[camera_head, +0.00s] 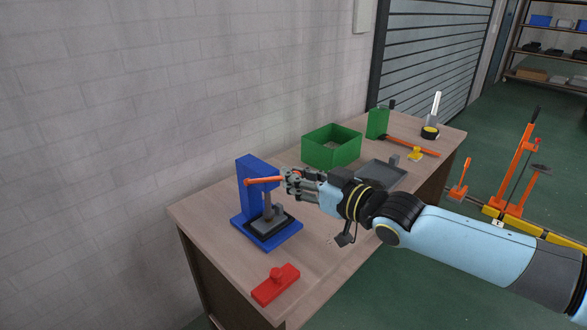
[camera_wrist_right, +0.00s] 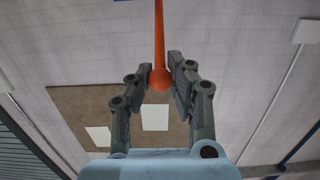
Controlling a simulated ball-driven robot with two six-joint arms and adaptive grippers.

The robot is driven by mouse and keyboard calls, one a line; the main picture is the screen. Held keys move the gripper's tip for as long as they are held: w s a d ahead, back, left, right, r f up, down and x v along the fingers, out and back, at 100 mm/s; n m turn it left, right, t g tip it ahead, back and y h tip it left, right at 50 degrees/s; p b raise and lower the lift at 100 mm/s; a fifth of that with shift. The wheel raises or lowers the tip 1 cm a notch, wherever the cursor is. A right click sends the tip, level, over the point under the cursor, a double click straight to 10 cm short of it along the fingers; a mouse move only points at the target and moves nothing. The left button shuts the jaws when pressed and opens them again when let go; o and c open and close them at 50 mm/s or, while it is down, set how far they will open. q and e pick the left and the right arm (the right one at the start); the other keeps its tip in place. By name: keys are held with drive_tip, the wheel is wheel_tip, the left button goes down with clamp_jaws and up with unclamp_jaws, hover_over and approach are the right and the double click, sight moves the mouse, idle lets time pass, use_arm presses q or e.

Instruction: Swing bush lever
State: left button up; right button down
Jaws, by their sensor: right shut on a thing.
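The bush lever (camera_head: 262,181) is an orange rod on the blue press (camera_head: 250,172) at the near left of the table. It runs about level from the press's upright to my right gripper (camera_head: 290,180). My right gripper is shut on the lever's end. In the right wrist view, the orange lever (camera_wrist_right: 159,40) ends in a round knob between the fingers (camera_wrist_right: 160,75). Grey parts (camera_head: 268,210) stand on the press's dark base plate under the lever. My left gripper is in neither view.
A red part (camera_head: 276,284) lies at the table's front edge. The brick wall is close behind the press.

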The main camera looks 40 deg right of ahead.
drive_tip(key=shift+s+f, duration=0.15)
drive_tip(key=shift+f, duration=0.15)
drive_tip(key=f+b, duration=0.1)
drive_tip(key=s+f+b, duration=0.1)
drive_tip(key=f, duration=0.1)
drive_tip(key=s+f+b, duration=0.1)
drive_tip(key=f, duration=0.1)
drive_tip(key=shift+d, duration=0.1)
idle(0.6)
drive_tip(key=c, duration=1.2)
unclamp_jaws()
drive_tip(key=s, duration=0.4)
drive_tip(key=s+r, duration=0.1)
drive_tip(key=s, duration=0.3)
drive_tip(key=s+d, duration=0.1)
drive_tip(key=s, duration=0.3)
drive_tip(key=shift+r, duration=0.15)
